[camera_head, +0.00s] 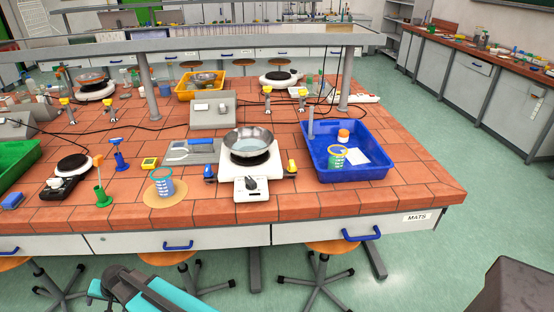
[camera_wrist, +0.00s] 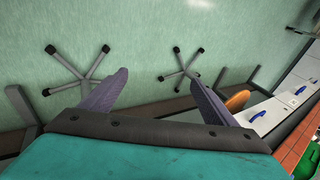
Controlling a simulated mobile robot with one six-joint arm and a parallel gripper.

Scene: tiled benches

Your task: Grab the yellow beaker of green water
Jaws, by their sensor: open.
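A small beaker (camera_head: 337,157) with green contents and a yellow-orange rim stands inside the blue tray (camera_head: 376,172) on the right of the tiled bench. In the head view my arm is low at the bottom, in front of the bench and away from both beakers. The wrist view shows neither beaker.
An orange-capped jar (camera_head: 343,135) and a white card share the blue tray. A metal pan (camera_head: 249,140) sits on a white hotplate (camera_head: 264,187) left of the tray. Stools (camera_head: 168,257) stand under the bench's front edge.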

